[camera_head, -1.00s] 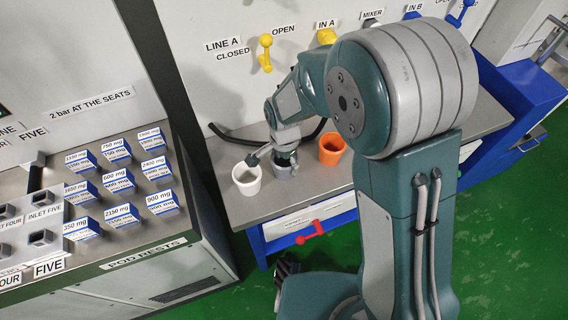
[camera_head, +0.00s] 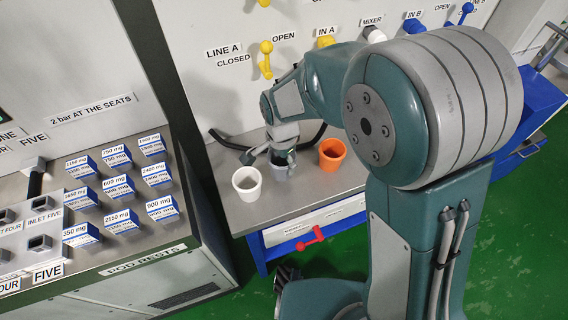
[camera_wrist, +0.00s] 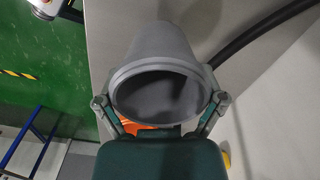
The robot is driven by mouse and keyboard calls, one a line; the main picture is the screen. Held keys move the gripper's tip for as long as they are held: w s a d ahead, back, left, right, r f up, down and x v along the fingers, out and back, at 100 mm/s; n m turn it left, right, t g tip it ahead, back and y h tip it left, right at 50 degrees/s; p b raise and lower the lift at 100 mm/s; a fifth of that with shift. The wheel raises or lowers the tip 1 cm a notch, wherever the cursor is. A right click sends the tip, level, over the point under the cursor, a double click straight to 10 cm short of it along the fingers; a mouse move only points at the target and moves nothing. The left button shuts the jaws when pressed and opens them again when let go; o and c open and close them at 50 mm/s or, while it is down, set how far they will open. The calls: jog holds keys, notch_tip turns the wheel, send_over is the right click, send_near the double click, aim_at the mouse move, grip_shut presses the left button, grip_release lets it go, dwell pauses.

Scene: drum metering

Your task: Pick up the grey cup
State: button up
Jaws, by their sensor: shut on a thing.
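The grey cup (camera_head: 279,171) is between a white cup (camera_head: 247,183) and an orange cup (camera_head: 332,154) at the bench. My gripper (camera_head: 281,156) is over it and partly hides its rim. In the wrist view the grey cup (camera_wrist: 160,45) fills the upper middle, its open mouth facing the camera and looking empty. My gripper (camera_wrist: 160,104) has one finger on each side of the rim, shut on the cup. I cannot tell whether the cup's base touches the bench.
The grey bench top (camera_head: 295,198) is clear in front of the cups. A black hose (camera_head: 232,143) lies behind them. A red handle (camera_head: 311,239) sticks out of the bench front. At left is a rack of labelled blue-and-white pods (camera_head: 118,190). The panel behind carries yellow valve handles (camera_head: 266,58).

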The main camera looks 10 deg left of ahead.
jog(key=s+a+r, duration=0.6)
jog(key=s+r, duration=0.2)
jog(key=s, duration=0.3)
jog(key=shift+s+a+r, duration=0.15)
jog(key=shift+a+r, duration=0.15)
jog(key=shift+r, duration=0.1)
jog(key=shift+s, duration=0.1)
